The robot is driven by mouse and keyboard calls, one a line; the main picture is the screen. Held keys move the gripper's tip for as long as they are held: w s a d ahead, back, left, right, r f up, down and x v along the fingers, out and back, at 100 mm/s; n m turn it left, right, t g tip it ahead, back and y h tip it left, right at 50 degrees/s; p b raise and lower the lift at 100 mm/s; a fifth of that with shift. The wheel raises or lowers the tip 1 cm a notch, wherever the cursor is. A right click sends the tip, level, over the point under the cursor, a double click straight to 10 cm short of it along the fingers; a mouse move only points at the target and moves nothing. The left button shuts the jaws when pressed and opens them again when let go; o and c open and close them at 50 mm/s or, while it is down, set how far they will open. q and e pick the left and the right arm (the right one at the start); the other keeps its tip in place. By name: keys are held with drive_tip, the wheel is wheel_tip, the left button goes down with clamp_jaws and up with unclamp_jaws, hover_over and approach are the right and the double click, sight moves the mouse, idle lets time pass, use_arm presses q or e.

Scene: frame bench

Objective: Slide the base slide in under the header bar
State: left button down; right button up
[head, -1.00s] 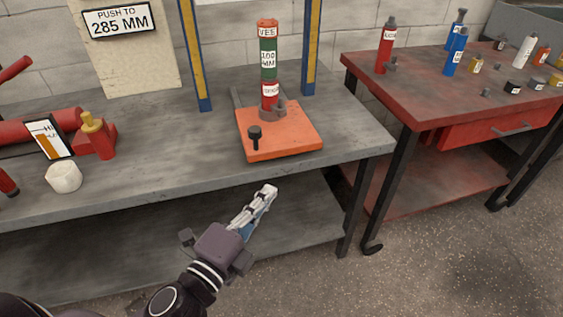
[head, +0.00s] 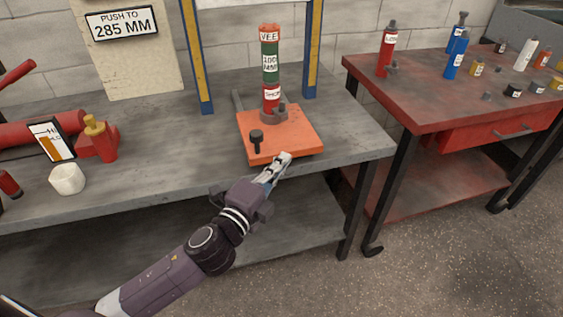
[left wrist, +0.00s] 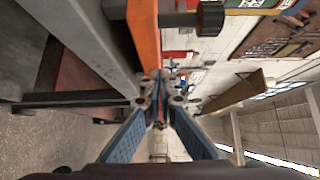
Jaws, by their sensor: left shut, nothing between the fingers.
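The base slide (head: 290,138) is a flat orange plate on the grey bench, with a dark upright knob (head: 256,139) at its front left. It carries a stacked column (head: 269,65) of red and green labelled pieces. Two blue and yellow posts (head: 197,60) rise behind it; the header bar is not clearly seen at the picture's top edge. My left gripper (head: 284,159) is shut and empty at the slide's front edge; I cannot tell whether it touches. In the left wrist view, the orange slide edge (left wrist: 144,35) lies just ahead of the fingertips (left wrist: 160,95).
A white cup (head: 67,179), a red block with a yellow top (head: 100,140) and a gauge card (head: 51,141) stand on the bench at left. A red side table (head: 440,95) with bottles stands at right. The bench front (head: 165,190) is bare.

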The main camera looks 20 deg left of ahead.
sight(272, 140)
use_arm(q)
drive_tip(key=shift+w+a, duration=0.15)
drive_tip(key=shift+w, duration=0.05)
drive_tip(key=w+a, duration=0.1)
drive_tip(key=w, duration=0.1)
drive_tip(key=w+a+p, duration=0.1)
drive_tip(key=w+a, duration=0.2)
drive_tip(key=w, duration=0.2)
drive_tip(key=shift+a, duration=0.4)
use_arm(e)
drive_tip(key=f, duration=0.1)
drive_tip(key=s+f, duration=0.1)
drive_tip(key=f, duration=0.3)
drive_tip(key=shift+s+d, duration=0.15)
drive_tip(key=shift+s, duration=0.25)
use_arm(q)
drive_tip(key=shift+d+p, duration=0.1)
drive_tip(key=shift+p, duration=0.2)
use_arm(e)
drive_tip(key=shift+s+r, duration=0.1)
drive_tip(key=shift+s, duration=0.05)
